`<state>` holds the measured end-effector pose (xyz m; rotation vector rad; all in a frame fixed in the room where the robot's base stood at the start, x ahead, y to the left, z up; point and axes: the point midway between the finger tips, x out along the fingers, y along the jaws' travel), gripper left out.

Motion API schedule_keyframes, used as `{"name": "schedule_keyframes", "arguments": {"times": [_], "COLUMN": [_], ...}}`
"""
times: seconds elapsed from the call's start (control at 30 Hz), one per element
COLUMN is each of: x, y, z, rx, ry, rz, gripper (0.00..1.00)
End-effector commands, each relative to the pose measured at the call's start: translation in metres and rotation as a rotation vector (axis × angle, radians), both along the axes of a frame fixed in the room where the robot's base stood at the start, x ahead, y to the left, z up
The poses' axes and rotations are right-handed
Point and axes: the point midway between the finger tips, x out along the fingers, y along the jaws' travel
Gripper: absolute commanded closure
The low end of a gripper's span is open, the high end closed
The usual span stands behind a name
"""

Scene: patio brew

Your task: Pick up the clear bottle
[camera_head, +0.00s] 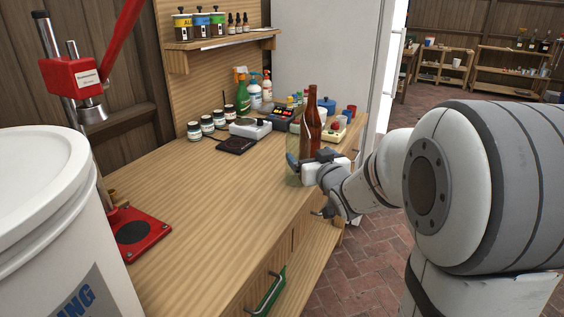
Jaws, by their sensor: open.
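A clear, faintly greenish glass bottle (291,179) stands near the right edge of the wooden bench, just left of my gripper. My gripper (300,163) is open at the bottle's height and covers part of it. Whether the fingers are around the bottle or only beside it, I cannot tell. A brown bottle (313,118) rises just behind my gripper, its lower part hidden.
The wooden bench (205,200) is bare at its middle and front. A black pad (237,145), a grey scale (250,128) and several jars stand farther back. A red capper (75,80) and white bucket (50,220) stand at the left.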

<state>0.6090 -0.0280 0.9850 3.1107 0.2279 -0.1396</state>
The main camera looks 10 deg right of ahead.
Motion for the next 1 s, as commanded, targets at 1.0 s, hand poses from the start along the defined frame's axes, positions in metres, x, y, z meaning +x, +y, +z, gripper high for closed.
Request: {"name": "schedule_keyframes", "arguments": {"times": [1.0], "x": [0.086], "y": [0.026], "z": [-0.012], "rx": [0.029], "ry": [-0.086], "rz": [0.063], "gripper": [0.13]}}
